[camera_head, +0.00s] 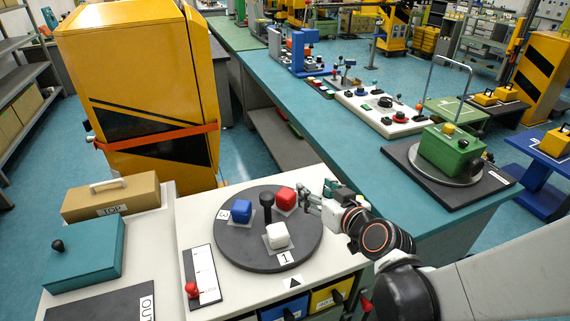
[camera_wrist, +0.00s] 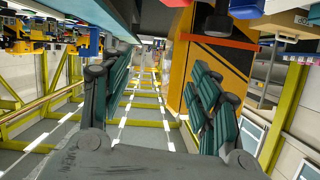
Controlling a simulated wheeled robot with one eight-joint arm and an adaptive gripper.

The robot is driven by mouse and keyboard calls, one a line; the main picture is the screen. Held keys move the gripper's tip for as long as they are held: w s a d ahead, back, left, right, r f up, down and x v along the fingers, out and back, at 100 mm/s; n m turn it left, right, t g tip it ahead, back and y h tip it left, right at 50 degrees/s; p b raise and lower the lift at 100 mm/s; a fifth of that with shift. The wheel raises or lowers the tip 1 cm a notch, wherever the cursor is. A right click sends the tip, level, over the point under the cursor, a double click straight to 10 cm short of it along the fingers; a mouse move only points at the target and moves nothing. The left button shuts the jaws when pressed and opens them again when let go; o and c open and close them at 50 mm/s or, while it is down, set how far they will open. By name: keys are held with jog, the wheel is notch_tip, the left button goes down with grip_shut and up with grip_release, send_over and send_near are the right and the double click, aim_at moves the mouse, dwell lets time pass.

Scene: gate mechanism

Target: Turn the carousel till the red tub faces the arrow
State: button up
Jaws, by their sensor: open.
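The carousel (camera_head: 240,250) is a dark round disc on a pale cabinet top, with an upright black post (camera_head: 267,205) at its middle. The red tub (camera_head: 286,198) sits at the disc's back right, the blue tub (camera_head: 241,211) at the left, and the white tub (camera_head: 277,236) at the front. The arrow (camera_head: 293,282) is a black triangle on a white plate at the front edge. The white tub and label 1 (camera_head: 286,257) face it. My gripper (camera_head: 308,197) is just right of the red tub. Its fingers are spread and empty in the wrist view (camera_wrist: 162,95).
A slider plate with a red knob (camera_head: 192,289) lies left of the carousel. A teal box (camera_head: 84,253) and a brown case (camera_head: 110,196) stand further left. A yellow cabinet (camera_head: 140,90) rises behind. A teal bench (camera_head: 350,130) runs along the right.

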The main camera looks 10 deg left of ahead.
aim_at(267, 195)
jog(key=s+a+f+n+g+y, duration=0.1)
jog(key=s+a+f+n+g, duration=0.15)
jog(key=s+a, duration=0.25)
jog(key=shift+n+t, duration=0.25)
jog(key=shift+n, duration=0.1)
jog(key=b+x, duration=0.1)
jog(key=x, duration=0.3)
jog(key=b+x, duration=0.1)
jog(key=x, duration=0.4)
jog(key=b+x, duration=0.1)
jog(key=x, duration=0.3)
jog(key=shift+w+a+r, duration=0.1)
jog(key=shift+a+r, duration=0.25)
jog(key=shift+a, duration=0.05)
grip_shut()
